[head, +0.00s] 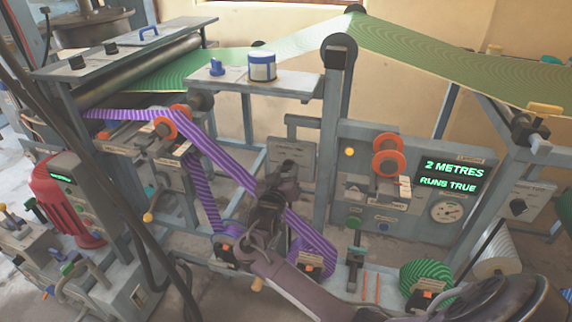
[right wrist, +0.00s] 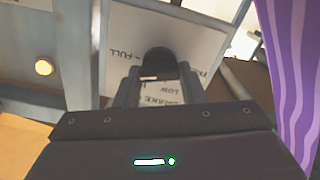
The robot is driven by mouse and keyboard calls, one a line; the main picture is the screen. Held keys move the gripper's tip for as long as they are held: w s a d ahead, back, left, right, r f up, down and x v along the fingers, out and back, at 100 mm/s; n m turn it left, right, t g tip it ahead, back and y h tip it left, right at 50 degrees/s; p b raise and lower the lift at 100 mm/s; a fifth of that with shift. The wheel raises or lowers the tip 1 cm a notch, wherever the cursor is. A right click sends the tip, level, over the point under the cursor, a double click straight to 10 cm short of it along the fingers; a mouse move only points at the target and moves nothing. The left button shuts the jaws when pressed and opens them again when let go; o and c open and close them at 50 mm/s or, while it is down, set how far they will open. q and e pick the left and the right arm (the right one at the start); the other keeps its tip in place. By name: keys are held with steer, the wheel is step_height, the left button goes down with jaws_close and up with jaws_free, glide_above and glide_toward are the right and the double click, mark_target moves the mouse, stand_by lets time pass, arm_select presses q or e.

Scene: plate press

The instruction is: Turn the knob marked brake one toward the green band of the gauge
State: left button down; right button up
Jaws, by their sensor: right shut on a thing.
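A pale marked panel (head: 292,150) stands behind my right gripper (head: 284,174) in the head view. The right wrist view shows a dark rounded knob (right wrist: 158,61) between the two fingers of that gripper (right wrist: 155,88), which is shut on it. In the head view the gripper and wrist hide the knob. A round white gauge (head: 447,211) sits on the panel at the right; its bands are too small to tell. My left gripper is not in view.
Purple striped web (head: 212,150) runs down close beside my right gripper. A green lit display (head: 450,176) reads "2 METRES RUNS TRUE". Another black knob (head: 518,207) is on the far right panel. Orange rollers (head: 388,156) and a grey post (head: 332,130) stand nearby.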

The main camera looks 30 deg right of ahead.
steer(key=n+p, duration=0.4)
steer(key=shift+r+p, duration=0.2)
steer(key=shift+p, duration=0.15)
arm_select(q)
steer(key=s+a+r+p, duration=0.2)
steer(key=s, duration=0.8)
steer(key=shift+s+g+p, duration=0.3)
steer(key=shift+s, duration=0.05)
arm_select(e)
steer(key=shift+f+n, duration=0.15)
steer(key=shift+n, duration=0.8)
steer(key=shift+f+n, duration=0.1)
steer(key=shift+n, duration=0.85)
steer(key=o, duration=1)
steer(key=shift+w, duration=0.1)
steer(key=shift+a, duration=0.1)
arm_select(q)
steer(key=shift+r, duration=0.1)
arm_select(e)
steer(key=v, duration=0.7)
steer(key=shift+s+a, duration=0.25)
steer(key=shift+s, duration=0.05)
